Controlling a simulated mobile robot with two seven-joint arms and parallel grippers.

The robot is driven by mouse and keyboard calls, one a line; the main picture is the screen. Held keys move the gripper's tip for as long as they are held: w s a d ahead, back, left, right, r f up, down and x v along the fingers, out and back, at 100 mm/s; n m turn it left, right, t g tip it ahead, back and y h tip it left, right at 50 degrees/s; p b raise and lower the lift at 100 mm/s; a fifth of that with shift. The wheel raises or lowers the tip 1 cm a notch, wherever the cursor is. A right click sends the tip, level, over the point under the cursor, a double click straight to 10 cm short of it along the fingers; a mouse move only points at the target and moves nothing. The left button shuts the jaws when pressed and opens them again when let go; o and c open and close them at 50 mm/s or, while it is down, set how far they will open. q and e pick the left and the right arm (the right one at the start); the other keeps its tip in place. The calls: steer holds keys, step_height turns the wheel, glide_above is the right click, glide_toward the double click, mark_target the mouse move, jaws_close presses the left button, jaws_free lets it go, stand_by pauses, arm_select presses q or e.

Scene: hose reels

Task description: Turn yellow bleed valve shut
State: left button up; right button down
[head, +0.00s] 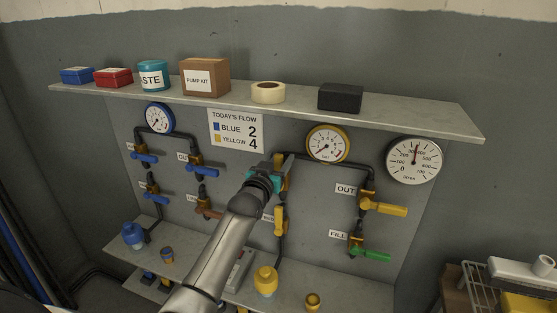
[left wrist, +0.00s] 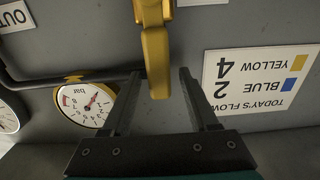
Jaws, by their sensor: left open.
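A yellow valve handle (head: 281,219) stands upright along the pipe, left of the yellow gauge's OUT and FILL valves. Its label (head: 267,217) is partly covered by my arm, so I cannot read it fully. In the left wrist view the yellow handle (left wrist: 157,60) shows between the two open fingers (left wrist: 160,74), with a gap on each side. The gripper hides the upper part of this pipe in the head view. My right gripper is not in view.
The yellow-rimmed gauge (head: 328,144) and flow sign (head: 236,131) flank my gripper. A yellow OUT handle (head: 384,208) and green FILL handle (head: 371,255) project at the right. A shelf (head: 430,120) with boxes overhangs; a lower ledge (head: 335,285) holds small yellow fittings.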

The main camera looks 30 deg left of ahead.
arm_select(q)
steer(key=shift+c, duration=0.2)
jaws_close()
stand_by(1.1)
